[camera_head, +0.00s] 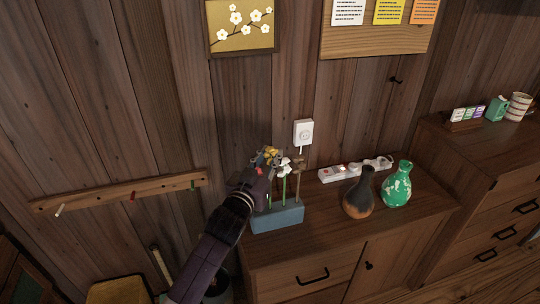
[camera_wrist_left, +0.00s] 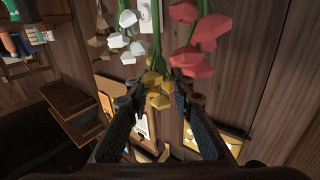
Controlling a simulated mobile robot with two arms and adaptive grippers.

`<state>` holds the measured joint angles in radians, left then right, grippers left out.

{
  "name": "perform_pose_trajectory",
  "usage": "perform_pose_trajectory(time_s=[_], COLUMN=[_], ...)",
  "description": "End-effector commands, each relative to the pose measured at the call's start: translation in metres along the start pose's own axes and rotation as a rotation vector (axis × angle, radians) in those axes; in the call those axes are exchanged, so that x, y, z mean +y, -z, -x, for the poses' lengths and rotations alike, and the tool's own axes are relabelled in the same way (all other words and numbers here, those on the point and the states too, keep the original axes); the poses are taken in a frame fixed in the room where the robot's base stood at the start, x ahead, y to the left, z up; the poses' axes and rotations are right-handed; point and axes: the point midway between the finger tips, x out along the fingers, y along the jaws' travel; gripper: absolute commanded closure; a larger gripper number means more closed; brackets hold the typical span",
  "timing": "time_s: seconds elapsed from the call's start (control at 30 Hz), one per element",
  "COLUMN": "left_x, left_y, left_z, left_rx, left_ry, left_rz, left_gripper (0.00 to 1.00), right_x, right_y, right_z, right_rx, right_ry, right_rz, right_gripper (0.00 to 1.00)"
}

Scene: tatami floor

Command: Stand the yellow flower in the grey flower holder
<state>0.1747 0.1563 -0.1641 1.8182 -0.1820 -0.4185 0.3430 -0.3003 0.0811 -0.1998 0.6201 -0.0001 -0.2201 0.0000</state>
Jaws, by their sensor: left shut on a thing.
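My left gripper (camera_head: 268,158) is shut on the yellow flower (camera_head: 270,153), above the holder. In the left wrist view, the yellow bloom (camera_wrist_left: 157,88) sits between the two fingertips (camera_wrist_left: 158,86), with a green stem running up the picture between its neighbours. The grey flower holder (camera_head: 278,219) is a blue-grey block at the cabinet's left end. My arm hides part of it, so I cannot tell whether the yellow flower's stem is in a hole. My right gripper is not in view.
A white flower (camera_head: 283,167) and a brown one (camera_head: 299,166) stand in the holder. Pink-red blooms (camera_wrist_left: 194,47) are close beside the yellow one. A dark vase (camera_head: 359,196), a green vase (camera_head: 397,187) and a power strip (camera_head: 354,170) are to the right. The wooden wall is close behind.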

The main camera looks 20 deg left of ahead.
Motion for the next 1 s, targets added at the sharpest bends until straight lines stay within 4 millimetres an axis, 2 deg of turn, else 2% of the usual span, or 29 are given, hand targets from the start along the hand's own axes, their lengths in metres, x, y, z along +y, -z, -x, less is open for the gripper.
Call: perform_pose_trajectory(time_s=[0.27, 0.3, 0.47, 0.8, 1.0], left_x=[0.0, 0.0, 0.0, 0.0, 0.0], left_y=[-0.008, -0.008, -0.009, -0.011, -0.013], left_z=[0.0, 0.0, 0.0, 0.002, 0.025], left_rx=[-0.001, -0.001, -0.003, -0.008, -0.011], left_ry=[0.0, 0.0, 0.0, 0.0, 0.0], left_rz=[0.0, 0.0, 0.0, 0.0, 0.001], left_gripper=[0.9, 0.77, 0.59, 0.58, 0.58], right_x=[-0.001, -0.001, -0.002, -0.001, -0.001], right_y=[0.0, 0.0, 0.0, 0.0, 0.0], right_z=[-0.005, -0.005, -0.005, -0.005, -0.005], right_rx=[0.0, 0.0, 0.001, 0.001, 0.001], right_ry=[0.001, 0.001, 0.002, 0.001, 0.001], right_rz=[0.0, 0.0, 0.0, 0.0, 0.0], right_gripper=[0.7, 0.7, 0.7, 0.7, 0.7])
